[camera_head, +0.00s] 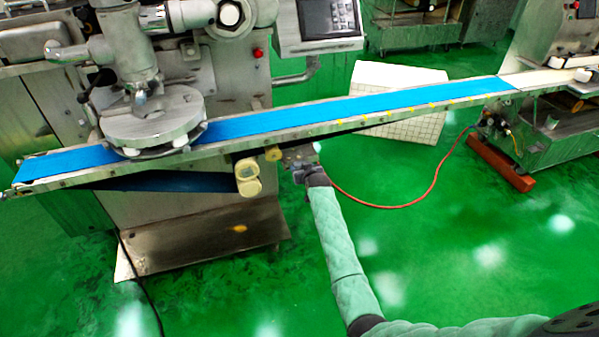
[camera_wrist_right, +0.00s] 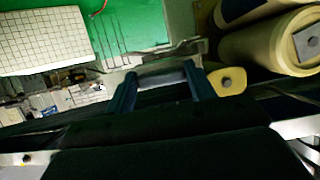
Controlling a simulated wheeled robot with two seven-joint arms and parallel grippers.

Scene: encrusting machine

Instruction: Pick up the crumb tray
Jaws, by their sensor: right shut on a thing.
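My right gripper (camera_head: 299,167) is at the underside of the conveyor, just right of the cream rollers, with its arm reaching up from the lower right. In the right wrist view its two dark fingers (camera_wrist_right: 163,88) are shut on a thin grey metal piece (camera_wrist_right: 163,76), which I take to be part of the crumb tray. Most of the tray is hidden by the belt frame and the gripper, so its full shape cannot be told. My left gripper is not in view.
The blue conveyor belt (camera_head: 330,108) runs above my right gripper. Cream rollers (camera_head: 248,177) hang close on its left. A white gridded block (camera_head: 392,98) stands behind. A red cable (camera_head: 400,205) lies on the open green floor to the right.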

